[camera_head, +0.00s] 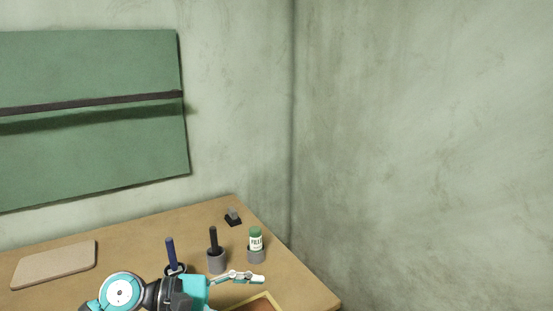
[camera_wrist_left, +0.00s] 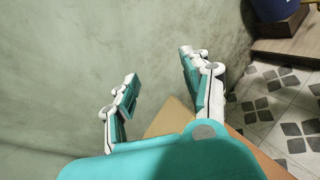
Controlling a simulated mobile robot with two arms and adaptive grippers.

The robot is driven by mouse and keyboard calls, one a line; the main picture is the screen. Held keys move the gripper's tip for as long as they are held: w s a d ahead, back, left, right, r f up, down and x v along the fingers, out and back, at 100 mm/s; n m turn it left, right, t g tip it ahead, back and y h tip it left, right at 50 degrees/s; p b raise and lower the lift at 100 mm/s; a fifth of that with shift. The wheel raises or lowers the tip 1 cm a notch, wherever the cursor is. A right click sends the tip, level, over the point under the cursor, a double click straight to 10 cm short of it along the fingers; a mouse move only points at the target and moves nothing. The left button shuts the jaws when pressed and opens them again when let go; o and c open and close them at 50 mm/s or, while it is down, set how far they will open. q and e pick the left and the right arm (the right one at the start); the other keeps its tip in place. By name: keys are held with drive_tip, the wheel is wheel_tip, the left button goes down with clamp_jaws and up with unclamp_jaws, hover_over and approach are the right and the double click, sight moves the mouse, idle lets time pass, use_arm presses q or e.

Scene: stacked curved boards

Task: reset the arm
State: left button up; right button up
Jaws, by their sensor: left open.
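My left arm comes in at the bottom left of the head view, teal, white and black. Its left gripper (camera_head: 258,280) points right over the front part of the table and looks empty. My right arm and gripper are in neither view.
On the wooden table (camera_head: 285,243) stand a green-capped bottle (camera_head: 256,240), a black-handled tool (camera_head: 213,240), a blue-handled tool (camera_head: 170,252) and a small dark object (camera_head: 233,217). A tan board (camera_head: 54,264) lies left. A yellow-edged frame (camera_head: 262,300) is partly cut off.

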use_arm(q)
wheel_tip(320, 180, up, 6)
drive_tip(key=r+n+t+h, duration=0.1)
drive_tip(key=n+t+h, duration=0.2)
drive_tip(key=n+t, duration=0.7)
drive_tip(key=w+a+f+n+t+y, duration=0.25)
drive_tip(key=a+n+t+y, duration=0.55)
drive_tip(key=n, duration=1.2)
drive_tip(key=s+a+f+n+g+y, duration=0.2)
drive_tip(key=a+f+n+g+y, duration=0.15)
drive_tip(key=f+n+y, duration=0.4)
drive_tip(key=s+a+f+n+g+y, duration=0.2)
drive_tip(key=a+f+n+y, duration=0.25)
drive_tip(key=f+n, duration=0.45)
drive_tip(key=s+f+n+g+h, duration=0.1)
drive_tip(key=s+f+n+g, duration=0.5)
drive_tip(key=s, duration=0.5)
drive_tip(key=s+f+n+g+h, duration=0.1)
drive_tip(key=s+f+n+g, duration=0.3)
drive_tip(key=s+f+g, duration=0.5)
wheel_tip(320, 180, down, 24)
drive_tip(key=s+t, duration=0.2)
drive_tip(key=s, duration=0.1)
drive_tip(key=s+a+f+g, duration=0.1)
drive_tip(key=s+a+f, duration=0.1)
drive_tip(key=s+f, duration=1.5)
drive_tip(key=shift+a+f+y, duration=0.15)
drive_tip(key=shift+a+y, duration=0.15)
drive_tip(key=shift+a, duration=0.05)
